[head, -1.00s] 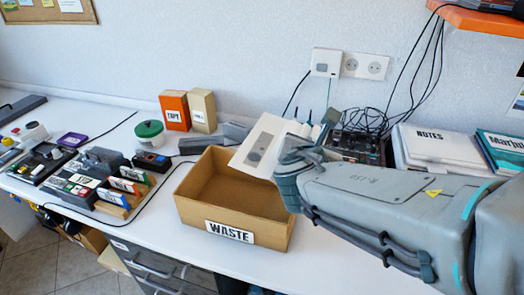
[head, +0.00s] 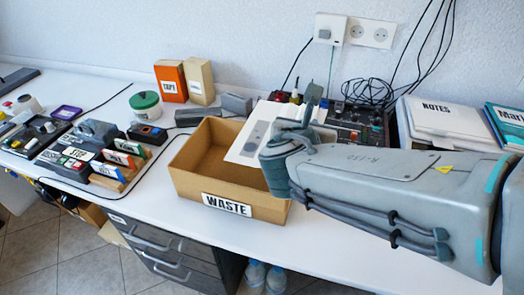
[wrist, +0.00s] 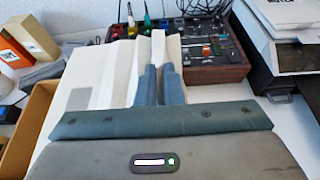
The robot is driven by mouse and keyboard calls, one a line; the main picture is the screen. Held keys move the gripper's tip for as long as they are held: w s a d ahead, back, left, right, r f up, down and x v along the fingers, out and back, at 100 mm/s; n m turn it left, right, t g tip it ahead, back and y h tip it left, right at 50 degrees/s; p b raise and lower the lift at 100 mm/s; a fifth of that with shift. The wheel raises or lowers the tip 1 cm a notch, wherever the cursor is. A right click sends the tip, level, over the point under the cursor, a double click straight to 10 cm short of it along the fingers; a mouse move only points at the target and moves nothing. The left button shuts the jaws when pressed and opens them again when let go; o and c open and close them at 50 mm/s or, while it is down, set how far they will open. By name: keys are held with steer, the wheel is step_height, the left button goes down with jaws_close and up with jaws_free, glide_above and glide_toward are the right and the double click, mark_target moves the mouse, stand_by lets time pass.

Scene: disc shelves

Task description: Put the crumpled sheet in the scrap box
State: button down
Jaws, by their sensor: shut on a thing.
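The crumpled sheet (head: 243,149) is white and creased, with a grey patch. My gripper (head: 306,112) is shut on it and holds it tilted at the box's back right side. In the wrist view the fingers (wrist: 158,84) pinch a raised white fold, and the sheet (wrist: 90,85) spreads to the left below them. The scrap box (head: 190,186) is an open brown box labelled WASTE. The sheet overlaps its back right corner in the head view; I cannot tell whether they touch. The visible inside of the box looks empty. The box's edge (wrist: 30,125) shows at left in the wrist view.
A device with knobs and cables (head: 362,128) stands behind my gripper. White NOTES binders (head: 445,115) are at right. Orange (head: 171,80) and beige (head: 200,82) boxes and a green-lidded tub (head: 145,105) stand behind the box.

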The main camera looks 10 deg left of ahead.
steer(key=a+f+b, duration=0.2)
steer(key=a+f, duration=0.5)
steer(key=f, duration=0.1)
steer(key=shift+a+f, duration=0.25)
steer(key=shift+a, duration=0.05)
steer(key=shift+f+b, duration=0.55)
steer(key=shift+b, duration=0.15)
steer(key=shift+f, duration=0.1)
steer(key=c, duration=1.6)
jaws_free()
steer(key=shift+o, duration=0.2)
